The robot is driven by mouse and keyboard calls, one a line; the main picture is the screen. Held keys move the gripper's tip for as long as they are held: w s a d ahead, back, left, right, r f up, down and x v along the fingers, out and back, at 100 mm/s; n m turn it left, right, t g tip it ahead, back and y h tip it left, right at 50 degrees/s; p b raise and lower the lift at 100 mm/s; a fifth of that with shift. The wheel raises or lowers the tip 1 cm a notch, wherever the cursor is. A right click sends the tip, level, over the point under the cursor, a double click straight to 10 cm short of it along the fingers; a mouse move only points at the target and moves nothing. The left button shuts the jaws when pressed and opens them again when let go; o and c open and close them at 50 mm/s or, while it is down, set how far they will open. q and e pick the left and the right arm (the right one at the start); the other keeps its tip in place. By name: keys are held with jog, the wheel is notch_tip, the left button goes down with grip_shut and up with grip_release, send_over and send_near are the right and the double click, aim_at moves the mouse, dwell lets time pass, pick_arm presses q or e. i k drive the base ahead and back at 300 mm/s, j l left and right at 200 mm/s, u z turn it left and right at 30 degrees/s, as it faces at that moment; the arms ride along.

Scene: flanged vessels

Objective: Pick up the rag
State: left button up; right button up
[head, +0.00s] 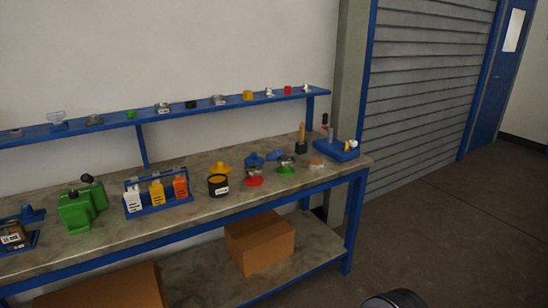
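I cannot make out the rag for certain in the head view. A small blue shape (273,155) lies towards the back of the workbench (225,213), behind the small vessels; it is too small to tell whether it is cloth. Neither of my grippers shows. A dark rounded part at the bottom edge, right of centre, is cut off and I cannot tell what it is.
A blue shelf (210,106) runs above. Cardboard boxes (260,245) sit below. Floor at right is clear.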

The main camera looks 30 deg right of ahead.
aim_at(272, 156)
jog(key=i+l, duration=0.25)
jog(key=i+l+u, duration=0.15)
jog(key=l, duration=0.2)
jog(key=i+l, duration=0.3)
jog(key=i+l+u, duration=0.15)
jog(key=l, duration=0.2)
jog(key=i+l, duration=0.25)
jog(key=i+l+u, duration=0.15)
jog(key=l, duration=0.3)
jog(key=i+l, duration=0.25)
jog(key=i+l+u, duration=0.15)
jog(key=l, duration=0.35)
